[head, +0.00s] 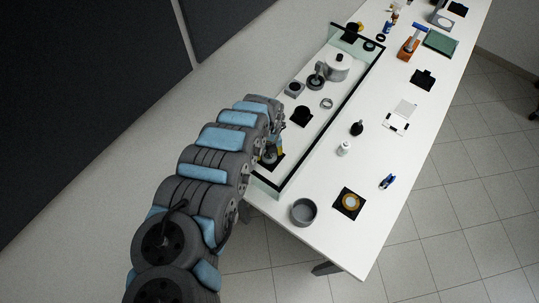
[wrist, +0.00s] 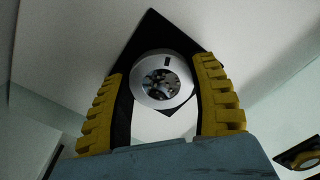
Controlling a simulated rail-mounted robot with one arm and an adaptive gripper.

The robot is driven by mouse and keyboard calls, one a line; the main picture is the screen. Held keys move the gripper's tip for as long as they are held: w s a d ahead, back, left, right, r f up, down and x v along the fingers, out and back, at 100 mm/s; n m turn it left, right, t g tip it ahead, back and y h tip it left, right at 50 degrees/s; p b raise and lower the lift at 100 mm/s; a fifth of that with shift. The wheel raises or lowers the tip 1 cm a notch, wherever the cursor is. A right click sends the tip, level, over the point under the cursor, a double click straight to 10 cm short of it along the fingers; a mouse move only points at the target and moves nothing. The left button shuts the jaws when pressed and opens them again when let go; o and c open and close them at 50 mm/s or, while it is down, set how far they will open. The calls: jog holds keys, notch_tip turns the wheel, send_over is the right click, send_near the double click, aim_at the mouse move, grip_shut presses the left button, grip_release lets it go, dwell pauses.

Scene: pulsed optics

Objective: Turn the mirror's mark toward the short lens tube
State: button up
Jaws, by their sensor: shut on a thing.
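The mirror (wrist: 162,80) is a round silver mount with a reflective centre, seen from above in the wrist view. Its dark mark (wrist: 167,62) lies on the rim near the top of that view. My gripper (wrist: 163,92) has its yellow fingers shut on the mirror's two sides. A black diamond-shaped mat (wrist: 152,28) lies under the mirror. In the head view my gripper (head: 273,150) is low over a black mat (head: 266,165) at the near end of the enclosure, and my arm hides most of the mirror. I cannot tell which item is the short lens tube.
A glass-walled enclosure with a black rim (head: 336,116) surrounds my gripper.

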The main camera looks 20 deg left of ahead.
jog(key=m, duration=0.2)
jog(key=shift+f+m+b, duration=0.1)
jog(key=shift+m+b, duration=0.2)
jog(key=shift+m, duration=0.1)
jog(key=shift+w+d+m, duration=0.1)
jog(key=shift+m, duration=1)
jog(key=o, duration=1.2)
jog(key=shift+c, duration=0.2)
notch_tip(320, 180, up, 12)
